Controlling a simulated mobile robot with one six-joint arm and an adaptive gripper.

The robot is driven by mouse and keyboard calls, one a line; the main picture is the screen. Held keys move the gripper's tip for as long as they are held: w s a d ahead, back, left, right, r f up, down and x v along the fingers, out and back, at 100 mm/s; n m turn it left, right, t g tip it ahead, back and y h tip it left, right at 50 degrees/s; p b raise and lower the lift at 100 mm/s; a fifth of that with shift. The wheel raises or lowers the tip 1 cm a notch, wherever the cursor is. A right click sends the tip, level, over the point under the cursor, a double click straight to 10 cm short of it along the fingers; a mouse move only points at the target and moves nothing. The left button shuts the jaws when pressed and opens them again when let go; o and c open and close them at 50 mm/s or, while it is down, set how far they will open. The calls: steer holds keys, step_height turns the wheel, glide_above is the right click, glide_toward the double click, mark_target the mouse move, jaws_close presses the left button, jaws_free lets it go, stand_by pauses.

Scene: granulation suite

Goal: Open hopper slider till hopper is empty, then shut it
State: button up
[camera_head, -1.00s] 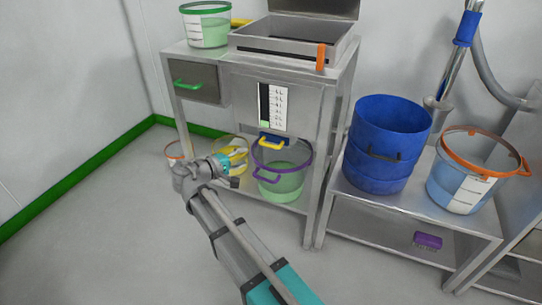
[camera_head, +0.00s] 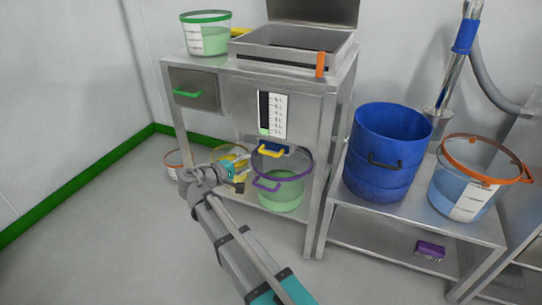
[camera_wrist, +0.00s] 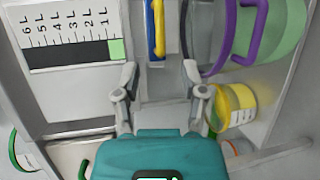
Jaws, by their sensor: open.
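The steel hopper (camera_head: 245,50) is set in the bench top, its lid raised; its inside bottom looks dark. The level gauge (camera_head: 272,115) on the front shows a short green band at its low end; the wrist view also shows the gauge (camera_wrist: 70,28), green just below 1 L. Under it is the slider's yellow handle (camera_head: 270,153) with a blue part; the handle (camera_wrist: 159,28) also shows in the wrist view. A purple-rimmed bucket (camera_head: 295,165) with green content stands below. My gripper (camera_wrist: 160,80) is open and empty, facing the handle, apart from it. How far the slider is open cannot be told.
A green-rimmed bucket (camera_head: 208,38) stands on the bench top. A blue drum (camera_head: 385,140) and an orange-rimmed bucket (camera_head: 462,190) stand on the right table. The floor at left is clear.

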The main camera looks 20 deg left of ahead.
mark_target(270, 154)
steer(key=b+x, duration=0.1)
steer(key=x, duration=0.9)
steer(key=shift+w+d+b, duration=0.2)
steer(key=shift+w+b, duration=0.1)
steer(key=shift+b, duration=0.05)
jaws_close()
